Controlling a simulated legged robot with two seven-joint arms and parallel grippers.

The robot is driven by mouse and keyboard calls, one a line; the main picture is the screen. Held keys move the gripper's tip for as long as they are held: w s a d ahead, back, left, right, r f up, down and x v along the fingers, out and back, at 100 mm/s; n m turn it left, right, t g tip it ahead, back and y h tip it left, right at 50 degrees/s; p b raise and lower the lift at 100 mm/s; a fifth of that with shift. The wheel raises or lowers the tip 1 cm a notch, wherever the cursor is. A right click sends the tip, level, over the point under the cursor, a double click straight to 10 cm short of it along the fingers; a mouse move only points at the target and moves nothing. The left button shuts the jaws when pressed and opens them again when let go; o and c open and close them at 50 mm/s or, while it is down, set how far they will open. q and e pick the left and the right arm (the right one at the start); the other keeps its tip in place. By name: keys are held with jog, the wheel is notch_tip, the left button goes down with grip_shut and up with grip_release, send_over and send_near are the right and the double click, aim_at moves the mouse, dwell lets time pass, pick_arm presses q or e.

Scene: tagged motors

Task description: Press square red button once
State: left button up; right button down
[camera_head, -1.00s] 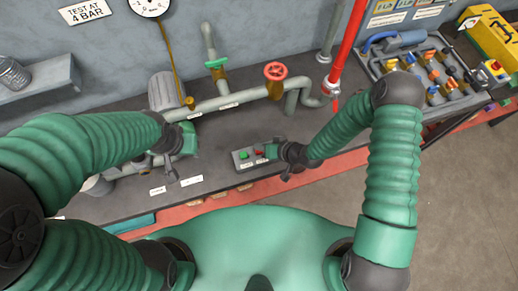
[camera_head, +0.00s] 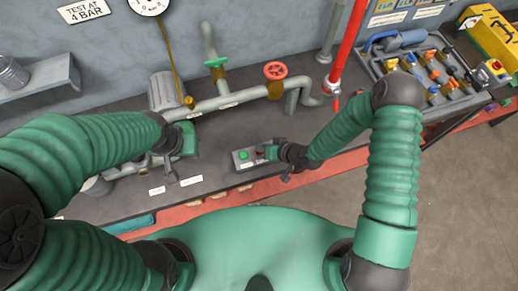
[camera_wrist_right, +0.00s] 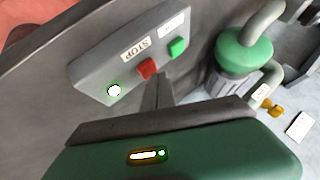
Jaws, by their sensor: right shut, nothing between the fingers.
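The grey button box (camera_head: 244,166) sits on the bench in the middle of the head view. In the right wrist view, the box (camera_wrist_right: 95,72) carries a square red button (camera_wrist_right: 148,67) beside a STOP label, a green button (camera_wrist_right: 177,47) and a round white light (camera_wrist_right: 114,90). My right gripper (camera_head: 271,152) is at the right end of the box and partly hides the red button. Its narrow shut tip (camera_wrist_right: 157,88) is close to the red button; I cannot tell whether they touch. My left gripper (camera_head: 185,142) is over the bench by the pipes, its fingers unclear.
Pipes with a red handwheel (camera_head: 275,71) and a green fitting (camera_head: 215,62) run behind the box. A red upright pipe (camera_head: 348,45) stands to the right. A tray of colored parts (camera_head: 430,80) and a yellow toolbox (camera_head: 488,38) are at the far right.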

jog(key=shift+f+b, duration=0.4)
jog(key=shift+f, duration=0.1)
dwell(0.6)
jog(key=shift+r+p, duration=0.75)
jog(key=shift+r, duration=0.15)
jog(key=shift+r, duration=0.1)
notch_tip(320, 180, up, 5)
jog(key=p, duration=0.4)
